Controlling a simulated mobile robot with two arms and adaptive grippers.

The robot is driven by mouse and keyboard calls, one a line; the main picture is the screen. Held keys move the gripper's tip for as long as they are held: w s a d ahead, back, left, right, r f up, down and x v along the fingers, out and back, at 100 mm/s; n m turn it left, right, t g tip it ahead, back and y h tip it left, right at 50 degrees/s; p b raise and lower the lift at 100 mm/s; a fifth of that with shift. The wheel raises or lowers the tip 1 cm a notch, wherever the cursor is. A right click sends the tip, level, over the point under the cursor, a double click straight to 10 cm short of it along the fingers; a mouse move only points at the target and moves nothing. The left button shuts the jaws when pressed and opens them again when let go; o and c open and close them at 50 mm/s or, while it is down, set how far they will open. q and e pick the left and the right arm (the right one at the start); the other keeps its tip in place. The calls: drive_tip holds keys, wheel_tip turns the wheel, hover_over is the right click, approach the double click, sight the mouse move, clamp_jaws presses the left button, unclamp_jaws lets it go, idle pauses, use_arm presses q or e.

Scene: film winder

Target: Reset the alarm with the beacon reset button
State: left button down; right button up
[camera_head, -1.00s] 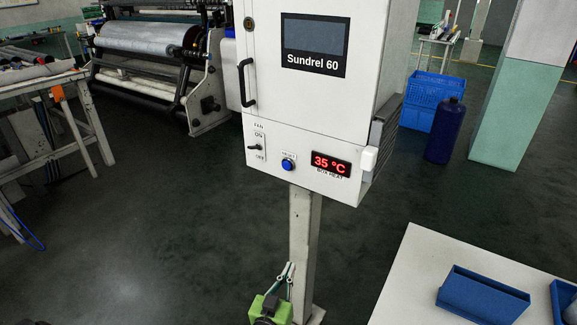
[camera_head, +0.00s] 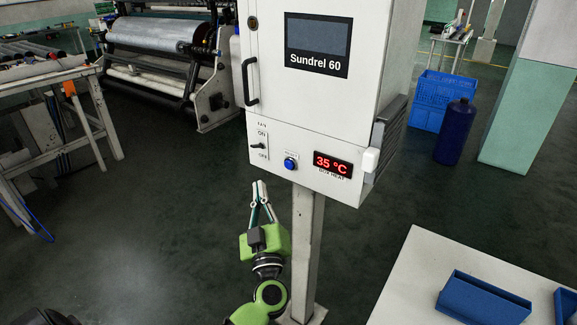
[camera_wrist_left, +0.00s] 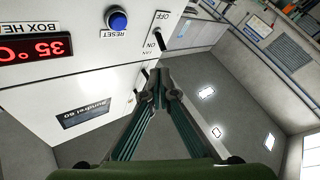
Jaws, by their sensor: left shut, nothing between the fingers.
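A white cabinet marked Sundrel 60 (camera_head: 300,105) stands on a post, and its lower panel carries the blue reset button (camera_head: 290,164). The button also shows in the left wrist view (camera_wrist_left: 117,20), upper left, labelled RESET. My left gripper (camera_head: 260,186) is below the panel, to the lower left of the button and apart from it. Its fingers are shut together and empty, pointing up. In the left wrist view the fingertips (camera_wrist_left: 159,74) lie to the right of and below the button. My right gripper is not in view.
A fan toggle switch (camera_head: 258,146) is left of the button, and a red 35 °C display (camera_head: 333,164) is to its right. The cabinet's post (camera_head: 307,235) stands beside my gripper. A white table (camera_head: 425,275) with blue bins (camera_head: 482,298) is at lower right.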

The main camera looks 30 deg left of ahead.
sight(289, 164)
use_arm(q)
drive_tip(key=shift+w, duration=0.1)
drive_tip(key=w+b, duration=0.4)
drive_tip(key=w, duration=0.4)
drive_tip(key=shift+w+d, duration=0.3)
drive_tip(key=shift+d, duration=0.05)
drive_tip(key=shift+w, duration=0.1)
idle(1.1)
drive_tip(key=shift+w+p, duration=0.3)
